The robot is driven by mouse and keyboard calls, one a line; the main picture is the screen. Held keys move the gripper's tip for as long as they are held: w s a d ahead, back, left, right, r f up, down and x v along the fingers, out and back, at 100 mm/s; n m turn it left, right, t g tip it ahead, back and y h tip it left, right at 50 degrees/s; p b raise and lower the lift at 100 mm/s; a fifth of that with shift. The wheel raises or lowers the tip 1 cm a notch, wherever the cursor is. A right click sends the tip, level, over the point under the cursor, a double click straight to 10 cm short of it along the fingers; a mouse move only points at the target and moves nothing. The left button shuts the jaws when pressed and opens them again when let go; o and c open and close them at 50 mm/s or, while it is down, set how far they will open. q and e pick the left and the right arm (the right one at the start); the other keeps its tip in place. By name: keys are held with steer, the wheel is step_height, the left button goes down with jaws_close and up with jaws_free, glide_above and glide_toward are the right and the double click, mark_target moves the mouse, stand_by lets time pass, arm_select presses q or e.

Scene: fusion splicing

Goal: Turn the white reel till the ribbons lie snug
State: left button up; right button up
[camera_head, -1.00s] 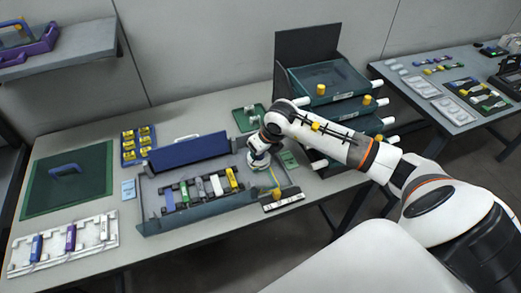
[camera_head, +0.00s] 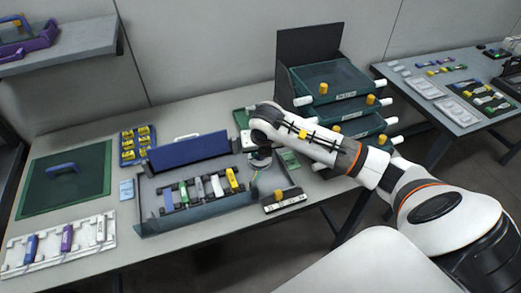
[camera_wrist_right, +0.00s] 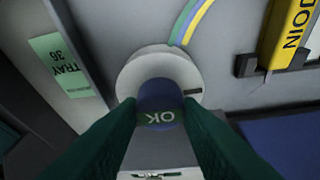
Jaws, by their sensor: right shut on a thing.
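The white reel (camera_wrist_right: 150,68) shows in the right wrist view as a round disc with a dark blue knob (camera_wrist_right: 160,104) marked OK in front of it. My right gripper (camera_wrist_right: 160,122) is shut on this knob, one dark finger on each side. Green, blue and yellow ribbons (camera_wrist_right: 190,22) run from the reel's upper edge towards the top of that view. How snug they lie on the reel is hard to tell. My left gripper is not in view.
A yellow module (camera_wrist_right: 287,38) stands close right of the reel, and a green TRAY 36 label (camera_wrist_right: 62,64) is to its left. A drawer rack (camera_head: 330,78) stands behind my right arm. A black-and-white block with a yellow knob (camera_head: 284,202) sits at the table's front edge.

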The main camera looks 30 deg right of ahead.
stand_by(0.3)
steer(key=o, duration=1)
steer(key=b+v, duration=0.1)
steer(key=v, duration=1.1)
